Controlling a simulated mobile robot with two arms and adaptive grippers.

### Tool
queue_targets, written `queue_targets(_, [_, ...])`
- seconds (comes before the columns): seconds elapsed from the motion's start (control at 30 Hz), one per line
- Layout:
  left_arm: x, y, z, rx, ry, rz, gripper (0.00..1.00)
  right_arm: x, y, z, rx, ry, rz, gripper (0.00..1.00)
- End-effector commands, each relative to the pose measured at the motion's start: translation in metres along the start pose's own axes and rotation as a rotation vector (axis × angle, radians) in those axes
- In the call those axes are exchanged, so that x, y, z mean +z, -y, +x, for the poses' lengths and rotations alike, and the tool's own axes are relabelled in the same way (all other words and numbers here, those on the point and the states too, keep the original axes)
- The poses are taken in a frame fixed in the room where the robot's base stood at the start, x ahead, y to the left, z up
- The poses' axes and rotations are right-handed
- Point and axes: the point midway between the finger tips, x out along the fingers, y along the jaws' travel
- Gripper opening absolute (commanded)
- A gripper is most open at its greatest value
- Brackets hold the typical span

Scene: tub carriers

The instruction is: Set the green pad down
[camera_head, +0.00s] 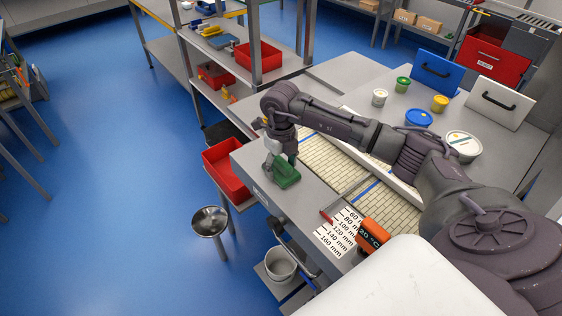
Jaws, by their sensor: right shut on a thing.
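The green pad (286,174) is at the near left end of the grey workbench, by its left edge. My right gripper (279,160) points down over the pad and is shut on it; the fingers partly hide it. I cannot tell whether the pad's underside touches the bench top or hangs just above it. My left gripper is not in view.
My right arm crosses the bench (310,199) and its tiled strip (345,170). An orange device (372,234) and a size chart (339,234) lie nearer. Tubs, including a blue-lidded tub (419,118), stand behind. A red bin (226,168) hangs beyond the left edge.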

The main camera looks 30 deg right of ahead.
Motion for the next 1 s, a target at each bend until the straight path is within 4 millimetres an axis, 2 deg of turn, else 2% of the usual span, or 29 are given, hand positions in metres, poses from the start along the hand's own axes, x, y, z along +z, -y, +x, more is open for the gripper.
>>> queue_targets(0.3, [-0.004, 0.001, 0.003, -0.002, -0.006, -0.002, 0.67, 0.000, 0.000, 0.004, 0.001, 0.002, -0.001, 0.39])
queue_targets(0.33, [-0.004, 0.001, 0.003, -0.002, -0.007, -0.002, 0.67, 0.000, 0.000, 0.004, 0.001, 0.002, -0.001, 0.69])
queue_targets(0.47, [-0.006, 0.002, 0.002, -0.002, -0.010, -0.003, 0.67, 0.000, 0.000, 0.003, 0.001, 0.001, -0.001, 0.91])
queue_targets(0.87, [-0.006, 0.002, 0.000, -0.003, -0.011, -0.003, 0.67, 0.001, 0.000, -0.001, 0.001, 0.002, -0.001, 0.92])
queue_targets(1.0, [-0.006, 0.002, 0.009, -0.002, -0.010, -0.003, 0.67, 0.002, 0.000, -0.017, 0.001, 0.007, -0.002, 0.92])
